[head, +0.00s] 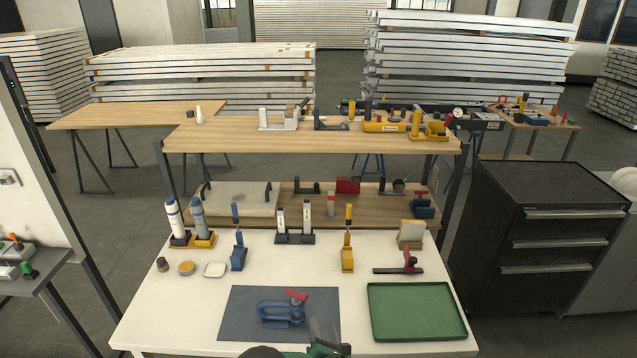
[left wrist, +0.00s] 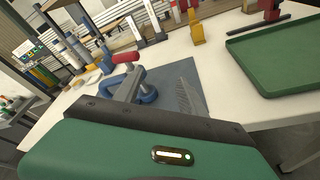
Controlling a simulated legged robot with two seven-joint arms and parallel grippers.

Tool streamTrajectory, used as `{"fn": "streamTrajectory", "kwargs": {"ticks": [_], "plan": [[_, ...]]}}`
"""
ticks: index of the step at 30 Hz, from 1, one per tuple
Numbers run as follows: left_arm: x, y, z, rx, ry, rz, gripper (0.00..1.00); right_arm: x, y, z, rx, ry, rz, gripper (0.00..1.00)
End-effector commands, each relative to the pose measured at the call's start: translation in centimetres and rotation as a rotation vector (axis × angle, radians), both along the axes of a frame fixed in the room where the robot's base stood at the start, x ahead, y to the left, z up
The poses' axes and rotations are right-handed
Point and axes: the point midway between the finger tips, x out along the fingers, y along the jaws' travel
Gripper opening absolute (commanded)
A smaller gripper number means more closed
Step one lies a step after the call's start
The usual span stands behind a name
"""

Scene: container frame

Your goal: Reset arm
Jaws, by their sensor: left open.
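My left gripper (head: 325,338) shows at the bottom edge of the head view, just in front of the dark blue-grey mat (head: 235,320). It is open, with nothing seen between its fingers. In the left wrist view my green and black gripper body fills the lower part. A blue clamp-like tool (head: 268,311) with a red part lies on the mat, beyond and to the left of my gripper. The tool also shows in the left wrist view (left wrist: 147,94), partly hidden by my gripper. My right gripper is in neither view.
A green tray (head: 418,338) lies right of the mat on the white table (head: 140,318). Several tools stand in holders along its back, including two bottles in a yellow holder (head: 204,240). Wooden shelves (head: 290,141) rise behind. A dark drawer cabinet (head: 540,240) stands at right.

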Motion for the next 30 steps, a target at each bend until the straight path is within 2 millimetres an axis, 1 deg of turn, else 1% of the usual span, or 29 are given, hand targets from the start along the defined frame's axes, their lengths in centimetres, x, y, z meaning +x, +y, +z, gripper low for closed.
{"fn": "streamTrajectory", "kwargs": {"ticks": [1, 2, 3, 4, 5, 6, 8, 9, 11, 12, 14, 15, 17, 18, 21, 22, 23, 24, 30], "plan": [[0.9, -0.2, 2.3, 0.114, 0.045, -0.097, 0.48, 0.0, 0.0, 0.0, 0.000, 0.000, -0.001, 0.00], [1.2, -0.2, 3.4, 0.201, 0.080, -0.167, 0.48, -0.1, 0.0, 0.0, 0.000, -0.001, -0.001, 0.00], [1.2, 0.0, 4.8, 0.328, 0.126, -0.266, 0.48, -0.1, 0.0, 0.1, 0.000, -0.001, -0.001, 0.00], [1.0, 0.3, 5.9, 0.432, 0.162, -0.345, 0.48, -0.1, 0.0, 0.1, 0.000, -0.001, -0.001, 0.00], [0.6, 0.9, 7.0, 0.543, 0.198, -0.427, 0.48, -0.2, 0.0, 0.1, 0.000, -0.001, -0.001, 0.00], [-0.4, 1.9, 8.2, 0.696, 0.245, -0.540, 0.48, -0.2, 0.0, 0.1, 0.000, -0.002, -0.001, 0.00], [-2.7, 4.2, 9.7, 0.927, 0.318, -0.714, 0.48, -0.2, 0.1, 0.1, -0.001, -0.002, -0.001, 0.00], [-4.6, 6.0, 10.6, 1.075, 0.363, -0.832, 0.48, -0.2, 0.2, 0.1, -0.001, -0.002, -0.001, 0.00], [-8.4, 9.2, 11.7, 1.285, 0.431, -1.017, 0.48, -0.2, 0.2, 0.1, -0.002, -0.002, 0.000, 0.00], [-11.3, 11.5, 12.3, 1.410, 0.475, -1.145, 0.48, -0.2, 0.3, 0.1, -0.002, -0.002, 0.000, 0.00], [-15.8, 14.5, 12.8, 1.562, 0.527, -1.334, 0.48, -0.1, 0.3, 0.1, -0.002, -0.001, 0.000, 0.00], [-18.8, 16.2, 13.1, 1.637, 0.553, -1.456, 0.48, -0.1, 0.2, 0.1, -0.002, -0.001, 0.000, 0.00], [-23.0, 18.3, 13.4, 1.722, 0.575, -1.623, 0.48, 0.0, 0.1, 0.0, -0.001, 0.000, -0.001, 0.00], [-25.4, 19.4, 13.6, 1.760, 0.582, -1.723, 0.48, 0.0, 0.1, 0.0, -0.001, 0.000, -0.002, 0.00], [-30.0, 21.2, 13.8, 1.814, 0.577, -1.914, 0.48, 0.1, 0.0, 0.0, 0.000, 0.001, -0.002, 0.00], [-30.9, 21.4, 13.7, 1.820, 0.574, -1.951, 0.48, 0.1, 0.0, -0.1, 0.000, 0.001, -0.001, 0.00], [-30.6, 21.2, 12.1, 1.818, 0.573, -1.947, 0.48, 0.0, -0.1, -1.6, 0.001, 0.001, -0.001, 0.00], [-30.5, 21.1, 11.8, 1.818, 0.573, -1.944, 0.48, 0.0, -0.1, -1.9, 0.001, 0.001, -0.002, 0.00], [-30.4, 21.1, 12.2, 1.817, 0.572, -1.941, 0.48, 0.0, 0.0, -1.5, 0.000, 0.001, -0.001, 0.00]]}}
